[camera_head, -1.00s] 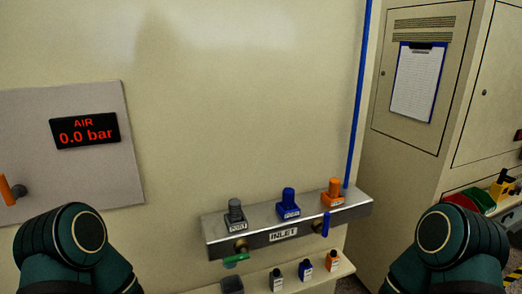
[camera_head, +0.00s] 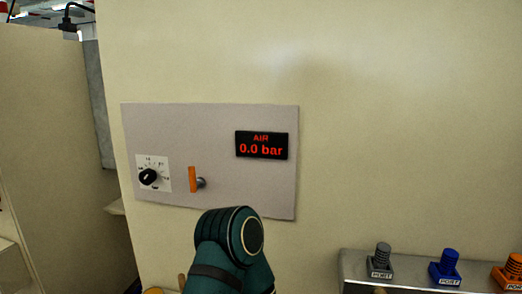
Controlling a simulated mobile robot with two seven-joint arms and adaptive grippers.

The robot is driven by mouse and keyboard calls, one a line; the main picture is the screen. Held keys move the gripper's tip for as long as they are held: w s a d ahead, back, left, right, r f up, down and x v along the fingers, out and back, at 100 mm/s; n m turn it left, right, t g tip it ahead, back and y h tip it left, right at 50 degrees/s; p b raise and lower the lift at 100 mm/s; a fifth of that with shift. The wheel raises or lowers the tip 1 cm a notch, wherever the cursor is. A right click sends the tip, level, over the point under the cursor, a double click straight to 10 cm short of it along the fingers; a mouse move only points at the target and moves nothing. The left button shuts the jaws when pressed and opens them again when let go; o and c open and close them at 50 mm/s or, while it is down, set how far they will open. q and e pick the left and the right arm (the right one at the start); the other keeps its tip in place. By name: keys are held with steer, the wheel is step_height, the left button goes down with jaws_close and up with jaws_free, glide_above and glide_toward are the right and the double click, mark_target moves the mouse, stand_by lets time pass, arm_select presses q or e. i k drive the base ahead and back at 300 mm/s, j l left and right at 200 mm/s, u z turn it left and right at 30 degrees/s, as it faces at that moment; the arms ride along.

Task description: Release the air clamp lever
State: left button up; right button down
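The orange lever (camera_head: 193,179) stands upright on a grey pivot at the lower middle of the grey panel (camera_head: 222,200) on the cream wall. It is the only lever in view; no label names it as the air clamp lever. A black display (camera_head: 261,145) on the panel reads "AIR 0.0 bar". A dark green link of one of my arms shows below the panel, to the right of the lever and apart from it in the picture. Neither of my grippers is in view.
A black knob (camera_head: 148,177) with a white dial sits left of the lever. At the lower right is a metal manifold (camera_head: 357,263) with a grey port (camera_head: 381,258), a blue port (camera_head: 446,265) and an orange port (camera_head: 511,269). The wall around the panel is bare.

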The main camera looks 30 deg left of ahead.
mark_target(195, 184)
steer(key=u, duration=1.55)
